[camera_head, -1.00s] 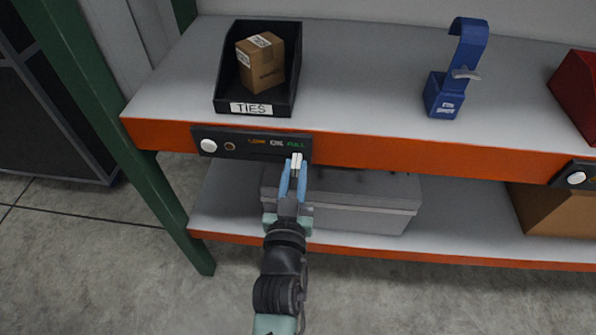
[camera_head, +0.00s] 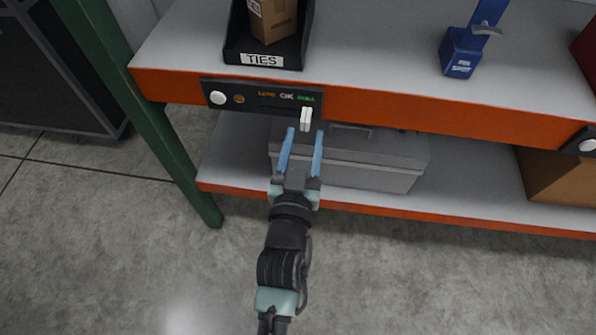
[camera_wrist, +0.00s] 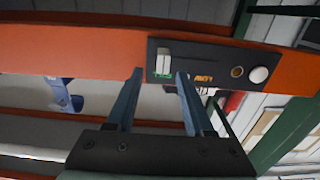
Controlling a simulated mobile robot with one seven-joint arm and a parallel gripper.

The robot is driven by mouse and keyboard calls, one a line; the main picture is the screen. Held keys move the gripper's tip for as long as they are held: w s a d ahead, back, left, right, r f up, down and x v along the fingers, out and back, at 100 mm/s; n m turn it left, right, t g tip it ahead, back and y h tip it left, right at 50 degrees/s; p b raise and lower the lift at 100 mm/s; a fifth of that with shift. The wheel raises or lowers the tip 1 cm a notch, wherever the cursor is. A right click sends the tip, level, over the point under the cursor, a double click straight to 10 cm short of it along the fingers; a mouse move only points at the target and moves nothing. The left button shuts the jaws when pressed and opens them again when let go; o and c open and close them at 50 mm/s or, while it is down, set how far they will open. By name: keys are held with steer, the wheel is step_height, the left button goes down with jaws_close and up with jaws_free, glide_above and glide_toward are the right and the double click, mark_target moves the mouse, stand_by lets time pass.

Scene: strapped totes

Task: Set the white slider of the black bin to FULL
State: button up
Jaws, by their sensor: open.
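The black bin (camera_head: 265,61), labelled TIES, stands on the shelf top with a brown box in it. The white slider (camera_head: 306,119) is at the panel's right end, under the green FULL word. In the wrist view, the slider (camera_wrist: 163,61) is beside the green word. My gripper (camera_head: 305,132) is open, its blue fingers apart and just short of the slider. It also shows in the wrist view (camera_wrist: 160,72), with nothing held between the fingers.
A white round knob (camera_head: 217,98) and a small amber lamp (camera_head: 239,99) are at the panel's left. A grey case (camera_head: 375,160) sits on the lower shelf behind my gripper. A blue holder (camera_head: 462,52) stands to the right. A green post (camera_head: 140,120) is at the left.

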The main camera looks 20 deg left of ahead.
steer(key=v, duration=0.9)
steer(key=shift+s+d, duration=0.1)
steer(key=w+d+r+m+t+h, duration=0.1)
steer(key=w+d+r+t, duration=0.15)
steer(key=r, duration=0.65)
steer(key=w+d+r+t+h, duration=0.15)
steer(key=w+r, duration=0.25)
steer(key=r, duration=0.4)
steer(key=w+d+r+m+t, duration=0.1)
steer(key=w+d+r, duration=0.15)
steer(key=r, duration=0.65)
steer(key=s+d+r+t+h+p, duration=0.1)
steer(key=r+p, duration=0.7)
steer(key=r, duration=1.3)
steer(key=s+d+r+m+t+h+p, duration=0.1)
steer(key=s+d+r+t+p, duration=0.3)
steer(key=r, duration=1.8)
steer(key=s+p, duration=0.3)
steer(key=p, duration=0.2)
steer(key=shift+d, duration=0.35)
